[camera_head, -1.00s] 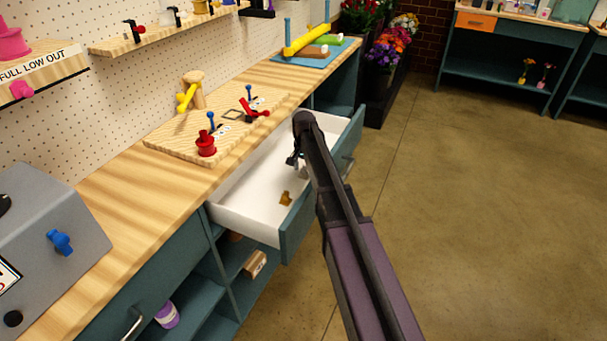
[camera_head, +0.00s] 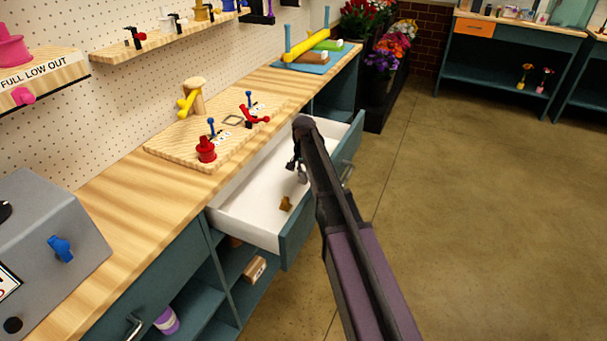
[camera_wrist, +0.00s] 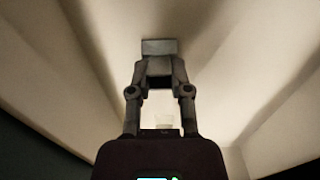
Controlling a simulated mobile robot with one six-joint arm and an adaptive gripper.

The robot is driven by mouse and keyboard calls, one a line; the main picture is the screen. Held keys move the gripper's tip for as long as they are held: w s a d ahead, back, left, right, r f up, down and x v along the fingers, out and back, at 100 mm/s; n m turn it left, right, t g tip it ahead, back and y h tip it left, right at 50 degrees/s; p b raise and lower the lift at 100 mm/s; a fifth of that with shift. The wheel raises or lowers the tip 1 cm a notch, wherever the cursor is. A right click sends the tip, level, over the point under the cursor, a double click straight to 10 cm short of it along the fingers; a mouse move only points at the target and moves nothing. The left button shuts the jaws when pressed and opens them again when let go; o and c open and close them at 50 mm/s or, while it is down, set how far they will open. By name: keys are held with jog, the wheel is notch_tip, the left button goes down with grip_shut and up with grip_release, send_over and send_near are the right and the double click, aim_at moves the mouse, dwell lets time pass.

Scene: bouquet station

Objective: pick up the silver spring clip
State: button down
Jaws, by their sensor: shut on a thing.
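The open white drawer (camera_head: 255,207) juts from under the wooden workbench. My gripper (camera_head: 295,167) is inside the drawer's outline, pointing down. A small silver-grey thing, which looks like the silver spring clip (camera_head: 302,176), shows at its fingertips in the head view. In the wrist view the fingers (camera_wrist: 160,68) are drawn together, and the grey clip (camera_wrist: 159,46) sits at their tips. My gripper is shut on it. The clip's shape is only partly visible. Whether it is clear of the drawer floor I cannot tell.
A small brown piece (camera_head: 286,204) lies in the drawer nearer the front left. The drawer front (camera_head: 296,236) and side walls enclose the gripper. A wooden board (camera_head: 215,135) with red, blue and yellow fittings lies on the bench beside the drawer. Floor on the right is clear.

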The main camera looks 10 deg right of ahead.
aim_at(304, 172)
jog(key=shift+r+p, duration=4.7)
jog(key=shift+r, duration=0.1)
jog(key=shift+r, duration=0.1)
